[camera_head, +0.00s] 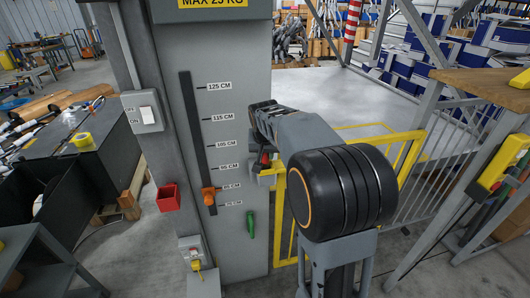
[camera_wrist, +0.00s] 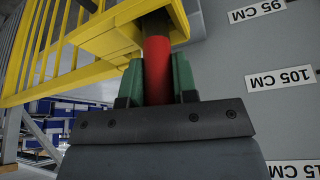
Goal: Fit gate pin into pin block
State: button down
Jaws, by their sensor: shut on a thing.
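The red gate pin (camera_wrist: 157,68) is between the two green fingers of my gripper (camera_wrist: 157,85) in the wrist view, with my gripper shut on it. The pin's far end meets the yellow bracket (camera_wrist: 108,38), apparently the pin block; a shadowed part hides that end, so I cannot tell whether it is inserted or only touching. In the head view a little red of the pin (camera_head: 265,158) shows beside the grey column, and my arm hides most of my gripper there. The yellow gate (camera_head: 409,160) stands right of the column.
The grey column (camera_head: 235,130) carries a height scale, an orange knob (camera_head: 208,193) and a green handle (camera_head: 250,225). A wooden-topped bench (camera_head: 480,82) stands at right. Floor behind the gate is open.

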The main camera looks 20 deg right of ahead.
jog(key=c, duration=0.8)
grip_release()
jog(key=v, duration=1.4)
jog(key=s+a+f+n, duration=0.2)
jog(key=s+a+f, duration=0.1)
jog(key=s+f, duration=0.2)
jog(key=s+a+f+n+y+p, duration=0.1)
jog(key=s+a+f, duration=0.2)
jog(key=s+f, duration=0.2)
jog(key=s+a+f+n+y, duration=0.1)
jog(key=s+a+f+n, duration=0.1)
jog(key=s+f, duration=0.3)
jog(key=shift+s+a+f+n, duration=0.15)
jog(key=shift+s+a, duration=0.05)
jog(key=shift+s, duration=0.5)
jog(key=shift+s+a+f+n, duration=0.1)
jog(key=shift+s+a+n, duration=0.1)
jog(key=shift+s, duration=0.5)
